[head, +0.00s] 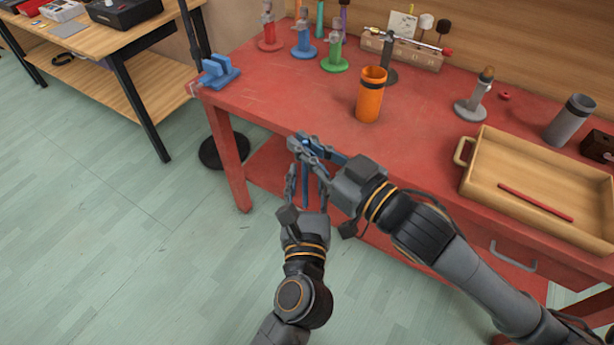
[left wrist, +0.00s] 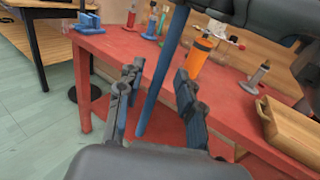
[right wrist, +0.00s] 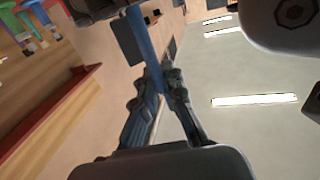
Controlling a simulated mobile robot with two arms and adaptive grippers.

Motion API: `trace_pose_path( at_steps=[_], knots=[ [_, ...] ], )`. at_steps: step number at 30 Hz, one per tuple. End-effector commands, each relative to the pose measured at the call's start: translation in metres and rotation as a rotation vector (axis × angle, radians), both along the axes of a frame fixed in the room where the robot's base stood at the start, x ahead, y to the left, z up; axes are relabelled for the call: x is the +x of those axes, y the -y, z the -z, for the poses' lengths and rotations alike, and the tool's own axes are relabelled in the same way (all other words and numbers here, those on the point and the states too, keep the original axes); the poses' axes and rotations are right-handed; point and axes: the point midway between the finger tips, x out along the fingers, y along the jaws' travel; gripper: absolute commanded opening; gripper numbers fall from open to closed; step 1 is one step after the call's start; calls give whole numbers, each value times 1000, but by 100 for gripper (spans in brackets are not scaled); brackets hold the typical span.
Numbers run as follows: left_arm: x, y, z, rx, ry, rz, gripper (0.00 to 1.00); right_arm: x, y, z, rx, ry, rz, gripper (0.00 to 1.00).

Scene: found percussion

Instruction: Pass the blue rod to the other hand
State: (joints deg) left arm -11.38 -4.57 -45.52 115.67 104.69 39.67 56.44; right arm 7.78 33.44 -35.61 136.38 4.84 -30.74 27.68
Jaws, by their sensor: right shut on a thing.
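The blue rod (head: 305,190) hangs roughly upright in front of the red table's edge. My right gripper (head: 309,147) is shut on it near its upper end; the right wrist view shows the rod (right wrist: 140,35) between the closed fingers (right wrist: 162,82). My left gripper (head: 308,178) is just below, open, with a finger on each side of the rod. In the left wrist view the rod (left wrist: 157,88) runs between the spread left fingers (left wrist: 158,85), with gaps visible on both sides.
The red table (head: 290,100) carries an orange cup (head: 370,98), a wooden tray (head: 480,190) with a red rod (head: 535,202), a grey cup (head: 570,120) and several coloured stands. A blue clamp (head: 220,71) sits at its left corner.

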Motion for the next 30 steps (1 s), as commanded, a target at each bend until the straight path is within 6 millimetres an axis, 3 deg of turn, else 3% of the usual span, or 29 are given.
trace_pose_path(
  at_steps=[3, 9, 13, 14, 17, 26, 30],
  knots=[
    [0, 0, 0, 0, 0, 0, 37, 0, 0, 0, 0, 0, 0, 0],
    [0, 0, 0, 0, 0, 0, 0, 0, 0, 0, 0, 0, 0, 0],
    [-1, 0, 0, 0, 0, 1, 0, 0, 0, 0, 1, -1, 0, 0],
    [-1, 1, 0, 0, 1, 2, 0, 0, 0, 0, 1, -1, -1, 14],
    [-1, 1, 0, 0, 1, 2, 0, 0, 0, 0, 1, -1, -1, 35],
    [0, 0, 0, 0, 0, 0, 0, 0, 0, -1, 1, 1, 0, 35],
    [0, 0, 0, 0, 0, 0, 0, 1, 0, -14, 2, 5, 0, 35]
  ],
)
